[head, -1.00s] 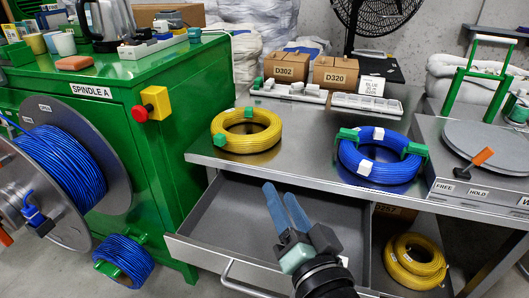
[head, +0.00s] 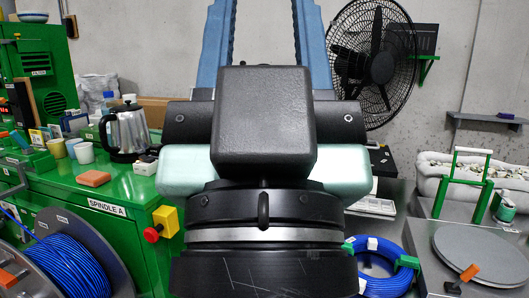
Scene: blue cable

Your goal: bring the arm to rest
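My gripper (head: 264,30) is raised close in front of the head camera, with its blue fingers pointing up. The fingers stand apart with only bare wall between them; their tips are cut off by the top edge. A coil of blue cable (head: 374,284) with green clips lies on the steel bench at lower right, partly hidden by my wrist. More blue cable (head: 60,268) is wound on a grey spool at the left. My gripper and wrist hide the middle of the bench, and the yellow coil there is out of sight.
The green Spindle A cabinet (head: 120,198) stands left, with a kettle (head: 124,132), cups and a red button on a yellow box (head: 163,224). A black fan (head: 372,62) stands behind at right. A round grey turntable (head: 478,252) and green-framed stand (head: 462,180) are at right.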

